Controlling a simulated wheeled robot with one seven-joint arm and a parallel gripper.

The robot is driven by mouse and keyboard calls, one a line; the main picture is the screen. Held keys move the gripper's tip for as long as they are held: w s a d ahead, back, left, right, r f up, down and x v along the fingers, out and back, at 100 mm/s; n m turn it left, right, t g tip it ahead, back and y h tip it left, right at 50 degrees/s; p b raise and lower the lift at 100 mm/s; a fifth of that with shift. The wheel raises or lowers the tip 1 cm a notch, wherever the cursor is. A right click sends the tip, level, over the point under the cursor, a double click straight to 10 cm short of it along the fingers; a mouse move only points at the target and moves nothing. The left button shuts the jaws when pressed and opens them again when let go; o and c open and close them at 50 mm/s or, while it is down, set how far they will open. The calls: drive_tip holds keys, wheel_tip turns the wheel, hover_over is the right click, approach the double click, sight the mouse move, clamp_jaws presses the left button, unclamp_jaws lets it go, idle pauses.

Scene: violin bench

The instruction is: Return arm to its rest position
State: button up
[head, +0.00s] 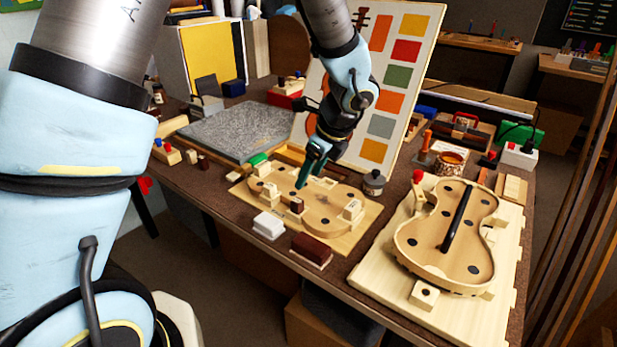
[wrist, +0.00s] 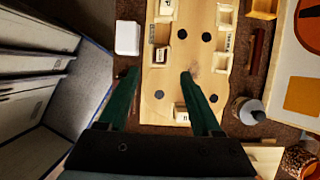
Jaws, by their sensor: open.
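My gripper (head: 311,168) hangs from my blue and black arm above the left violin board in the head view. In the wrist view my gripper (wrist: 158,78) shows two green fingers spread apart with nothing between them. Below it lies a pale wooden board (head: 345,238) with a violin-shaped form, dark round spots and several small blocks; the same board fills the middle of the wrist view (wrist: 190,65). Whether the fingers touch anything on it cannot be told.
A second board with a violin body (head: 435,262) and a black bar lies at right. A white block (head: 269,225) and a dark red block (head: 311,250) sit at the front edge. A colour chart (head: 405,50) stands behind, with a grey slab (head: 235,130) at left. A small jar (head: 373,183) stands beside the left board.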

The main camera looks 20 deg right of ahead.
idle(0.7)
drive_tip(key=a+r+n+g+h, duration=0.1)
drive_tip(key=a+r+n, duration=0.1)
drive_tip(key=a+n, duration=1.2)
drive_tip(key=a+r+n+g+h, duration=0.1)
drive_tip(key=a+r+n, duration=0.2)
drive_tip(key=a+n, duration=1.2)
drive_tip(key=a, duration=0.3)
drive_tip(key=shift+s+r, duration=0.15)
drive_tip(key=shift+r, duration=0.1)
drive_tip(key=shift+a, duration=0.1)
